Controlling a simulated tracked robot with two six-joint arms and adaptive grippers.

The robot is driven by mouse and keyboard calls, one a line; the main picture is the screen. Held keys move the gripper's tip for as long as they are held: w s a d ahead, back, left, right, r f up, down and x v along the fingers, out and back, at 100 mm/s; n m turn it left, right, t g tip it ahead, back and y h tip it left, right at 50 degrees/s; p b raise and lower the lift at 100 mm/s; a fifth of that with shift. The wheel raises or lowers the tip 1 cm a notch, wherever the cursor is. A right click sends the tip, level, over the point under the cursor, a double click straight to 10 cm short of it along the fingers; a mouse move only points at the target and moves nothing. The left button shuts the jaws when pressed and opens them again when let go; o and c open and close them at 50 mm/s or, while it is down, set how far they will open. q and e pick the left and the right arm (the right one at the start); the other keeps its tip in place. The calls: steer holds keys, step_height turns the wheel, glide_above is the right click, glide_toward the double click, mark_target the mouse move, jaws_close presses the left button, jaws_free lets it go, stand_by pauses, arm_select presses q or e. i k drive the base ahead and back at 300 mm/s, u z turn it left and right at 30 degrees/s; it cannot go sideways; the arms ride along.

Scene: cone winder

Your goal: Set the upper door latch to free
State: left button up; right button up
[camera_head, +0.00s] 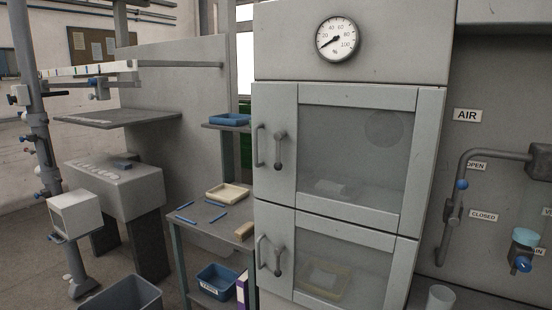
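The upper door (356,209) of the grey cabinet appears closed, with a glazed window. Its latch (279,149) is a dark lever on the left part of the door. It hangs roughly straight down from a round pivot at its top. A curved pull handle (259,146) sits just left of it. I cannot read any free or locked mark beside the latch. Neither of my grippers shows in the head view, and nothing touches the latch.
The lower door (345,234) has its own handle (262,252) and latch (278,260). A side table (205,232) with a cream tray (228,193) stands left of the cabinet. Pipework (458,190) and a cup (440,298) are on the right.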

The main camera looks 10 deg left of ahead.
mark_target(278, 136)
steer(key=z, duration=0.05)
steer(key=i, duration=0.9)
steer(key=u, duration=0.2)
steer(key=k, duration=0.9)
steer(key=z, duration=0.15)
steer(key=i, duration=0.9)
steer(key=u, duration=0.05)
